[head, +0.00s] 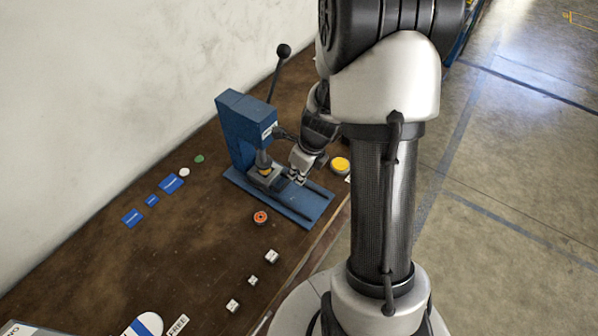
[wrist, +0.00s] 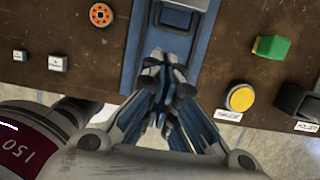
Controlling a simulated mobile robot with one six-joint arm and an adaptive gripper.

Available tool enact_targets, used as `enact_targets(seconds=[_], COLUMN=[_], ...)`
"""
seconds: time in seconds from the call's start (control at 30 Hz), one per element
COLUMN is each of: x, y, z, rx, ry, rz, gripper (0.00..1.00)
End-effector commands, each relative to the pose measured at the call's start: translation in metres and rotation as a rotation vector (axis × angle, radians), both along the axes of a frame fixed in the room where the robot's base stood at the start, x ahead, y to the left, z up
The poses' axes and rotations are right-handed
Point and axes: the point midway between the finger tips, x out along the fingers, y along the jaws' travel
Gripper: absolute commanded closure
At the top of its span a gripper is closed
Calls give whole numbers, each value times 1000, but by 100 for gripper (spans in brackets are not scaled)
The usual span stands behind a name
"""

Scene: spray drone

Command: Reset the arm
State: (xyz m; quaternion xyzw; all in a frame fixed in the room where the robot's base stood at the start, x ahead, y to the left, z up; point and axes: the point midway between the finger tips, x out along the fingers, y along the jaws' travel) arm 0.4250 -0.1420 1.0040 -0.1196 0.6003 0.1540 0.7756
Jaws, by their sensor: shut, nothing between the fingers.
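My gripper (head: 296,178) is at the front of the blue press (head: 240,125), over its base plate. In the wrist view my gripper (wrist: 163,122) has its fingers together over the blue base (wrist: 198,50), with nothing seen between them. I cannot tell whether the fingertips touch the base. My arm reaches over from the right in the head view and hides part of the scene behind it.
An orange ring-shaped part (head: 261,217) lies in front of the press. Several small white blocks (head: 271,256) and blue pieces (head: 171,183) lie on the brown table (head: 200,240). A yellow button (wrist: 240,97) and green block (wrist: 272,47) sit right of the base.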

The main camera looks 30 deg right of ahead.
Motion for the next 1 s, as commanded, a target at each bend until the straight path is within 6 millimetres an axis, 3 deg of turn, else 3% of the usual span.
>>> enact_targets(seconds=[0.37, 0.47, 0.57, 0.67, 0.8, 1.0], x=[-3, -2, -3, -11, -38, -94], y=[-1, 6, 23, 49, 87, 126], z=[10, 21, 49, 87, 137, 187], rx=[-1, -17, -62, -143, -283, -517], ry=[1, -15, -54, -108, -174, -230], rz=[4, 75, 269, 574, 1053, 1710], gripper=[100, 100, 100, 100, 100, 100])
